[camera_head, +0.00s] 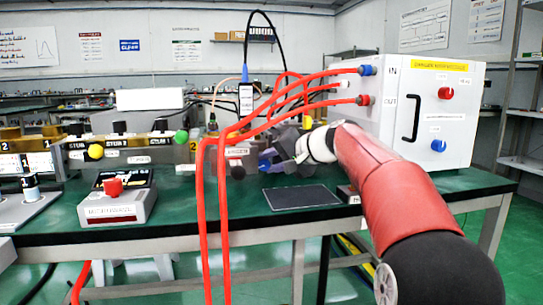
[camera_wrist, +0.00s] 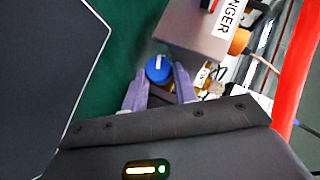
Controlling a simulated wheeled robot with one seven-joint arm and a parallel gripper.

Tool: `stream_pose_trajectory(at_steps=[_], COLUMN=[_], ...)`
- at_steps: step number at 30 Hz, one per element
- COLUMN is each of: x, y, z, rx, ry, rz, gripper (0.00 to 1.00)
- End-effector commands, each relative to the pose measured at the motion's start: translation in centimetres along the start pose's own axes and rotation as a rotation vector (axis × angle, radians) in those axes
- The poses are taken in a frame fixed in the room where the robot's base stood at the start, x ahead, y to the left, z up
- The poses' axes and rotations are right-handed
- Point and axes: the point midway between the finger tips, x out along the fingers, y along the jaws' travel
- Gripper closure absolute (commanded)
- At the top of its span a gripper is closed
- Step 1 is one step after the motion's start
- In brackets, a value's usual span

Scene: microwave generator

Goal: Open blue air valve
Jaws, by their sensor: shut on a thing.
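The blue air valve is a round blue knob (camera_wrist: 158,70) with a white mark on its top, seen in the wrist view. My gripper (camera_wrist: 160,77) has its two purple fingers on either side of the knob and is shut on it. The knob's underside and the finger contacts are partly hidden. In the head view my gripper (camera_head: 272,164) is over the bench, behind the red hoses, and a small blue patch shows there. My arm comes in from the right.
A white box (camera_head: 455,110) with red and blue knobs stands on the right. Red hoses (camera_head: 212,190) hang in front of the bench. A dark flat plate (camera_head: 300,197) lies on the green bench. A box with a DANGER label (camera_wrist: 195,30) is close beside the knob.

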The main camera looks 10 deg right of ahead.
Motion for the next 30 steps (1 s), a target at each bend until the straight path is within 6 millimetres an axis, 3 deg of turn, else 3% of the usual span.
stream_pose_trajectory(at_steps=[12,27,28,30], x=[-0.02,0.01,0.01,0.01], y=[-0.46,-0.35,-0.35,-0.36], z=[-0.03,-0.01,-0.01,0.00], rx=[-0.137,-0.152,-0.152,-0.152], ry=[0.000,0.002,0.002,0.001], rz=[0.136,0.153,0.153,0.153], gripper=[0.95,0.95,0.71,0.61])
